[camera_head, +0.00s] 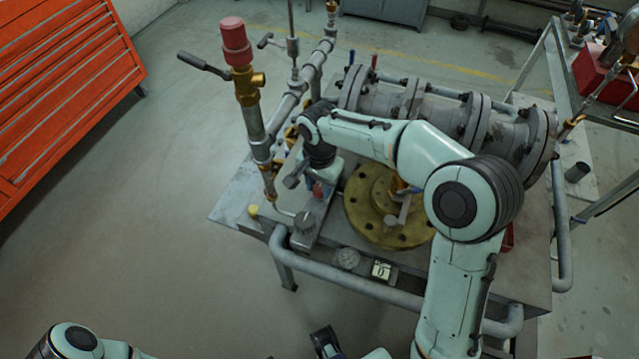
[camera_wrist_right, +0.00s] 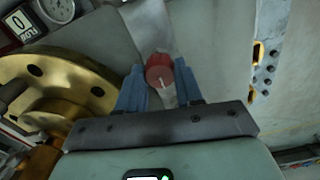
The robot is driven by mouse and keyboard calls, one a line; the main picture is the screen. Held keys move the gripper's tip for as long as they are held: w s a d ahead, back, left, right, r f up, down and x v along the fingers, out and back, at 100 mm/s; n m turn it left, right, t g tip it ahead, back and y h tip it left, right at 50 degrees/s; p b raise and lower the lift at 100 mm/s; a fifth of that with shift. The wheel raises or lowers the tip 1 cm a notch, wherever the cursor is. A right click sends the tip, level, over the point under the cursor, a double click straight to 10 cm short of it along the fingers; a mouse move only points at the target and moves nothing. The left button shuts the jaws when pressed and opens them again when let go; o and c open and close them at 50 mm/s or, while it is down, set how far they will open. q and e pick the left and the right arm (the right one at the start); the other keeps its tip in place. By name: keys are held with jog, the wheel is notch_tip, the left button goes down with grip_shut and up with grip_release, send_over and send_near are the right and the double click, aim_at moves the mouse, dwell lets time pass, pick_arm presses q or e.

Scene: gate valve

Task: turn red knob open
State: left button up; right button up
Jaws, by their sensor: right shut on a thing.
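The red knob (camera_wrist_right: 159,70) sits between the two blue fingertips of my right gripper (camera_wrist_right: 160,86) in the right wrist view. A white line marks its face. The gripper is shut on it. In the head view my right gripper (camera_head: 318,180) reaches down over the left part of the workbench, and a small bit of red shows by its fingers; the arm hides most of the grip. At the bottom edge a dark part of my left arm shows; I cannot make out its fingers.
A brass flange (camera_head: 365,228) lies right of the grip, close to the arm. A vertical pipe with a red cap (camera_head: 235,42) stands left of it. A large flanged grey pipe (camera_head: 445,112) lies behind. A red cabinet (camera_head: 62,88) stands at left; the floor between is clear.

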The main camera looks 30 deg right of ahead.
pick_arm(q)
jog(key=shift+r, duration=0.1)
pick_arm(e)
jog(key=n+p, duration=0.1)
jog(key=n, duration=0.2)
jog(key=shift+r+n, duration=0.1)
jog(key=shift+n, duration=0.3)
jog(key=n+p, duration=0.2)
jog(key=n, duration=0.3)
jog(key=n+p, duration=0.1)
jog(key=n, duration=0.4)
pick_arm(q)
notch_tip(320, 180, up, 6)
jog(key=w+p, duration=0.1)
jog(key=w, duration=0.1)
jog(key=shift+p, duration=0.3)
pick_arm(e)
jog(key=shift+n, duration=2)
jog(key=o, duration=1)
jog(key=shift+o, duration=0.2)
